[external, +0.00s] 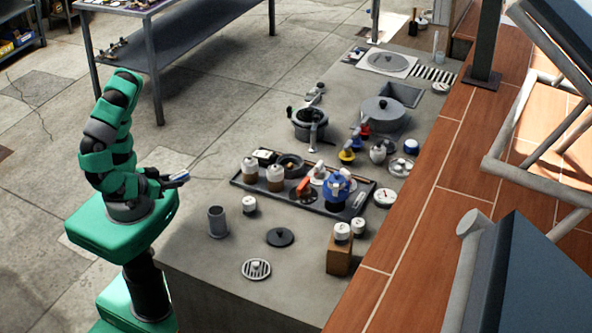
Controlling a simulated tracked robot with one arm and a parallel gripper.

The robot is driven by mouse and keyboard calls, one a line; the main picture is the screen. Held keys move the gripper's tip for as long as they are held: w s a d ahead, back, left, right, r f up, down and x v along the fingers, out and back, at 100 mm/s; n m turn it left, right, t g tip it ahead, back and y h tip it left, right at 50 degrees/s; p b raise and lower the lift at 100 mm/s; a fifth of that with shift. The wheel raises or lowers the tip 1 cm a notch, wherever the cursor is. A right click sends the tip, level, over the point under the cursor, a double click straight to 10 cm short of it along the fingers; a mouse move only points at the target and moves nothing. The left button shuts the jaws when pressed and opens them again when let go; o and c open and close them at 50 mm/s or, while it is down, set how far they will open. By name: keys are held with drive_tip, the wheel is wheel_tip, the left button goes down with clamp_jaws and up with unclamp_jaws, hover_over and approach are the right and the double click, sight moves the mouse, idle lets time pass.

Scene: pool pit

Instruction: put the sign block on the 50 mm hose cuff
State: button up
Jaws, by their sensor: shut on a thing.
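My gripper (170,181) is shut on a small blue and white piece, likely the sign block (180,176). It holds the piece in the air, left of the counter's near left side. The piece is too small to read any marking. A grey open-topped cylinder (217,223) stands upright on the counter, below and right of my gripper; it may be the 50 mm hose cuff, but its size cannot be read. My gripper and the piece are apart from it.
A black tray (245,184) with jars, a blue pot and other items lies right of my gripper. A white-topped jar (249,205), a black lid (280,237) and a striped round grate (256,269) lie near the grey cylinder.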

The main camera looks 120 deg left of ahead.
drive_tip(key=w+f+b, duration=0.1)
drive_tip(key=w+f, duration=0.1)
drive_tip(key=w, duration=0.4)
drive_tip(key=w+d+f+b, duration=0.1)
drive_tip(key=w+f, duration=0.1)
drive_tip(key=w, duration=0.5)
drive_tip(key=shift+f, duration=0.4)
drive_tip(key=shift+d, duration=0.1)
drive_tip(key=o, duration=1)
drive_tip(key=p+v, duration=0.1)
drive_tip(key=v, duration=1.1)
drive_tip(key=shift+p, duration=0.35)
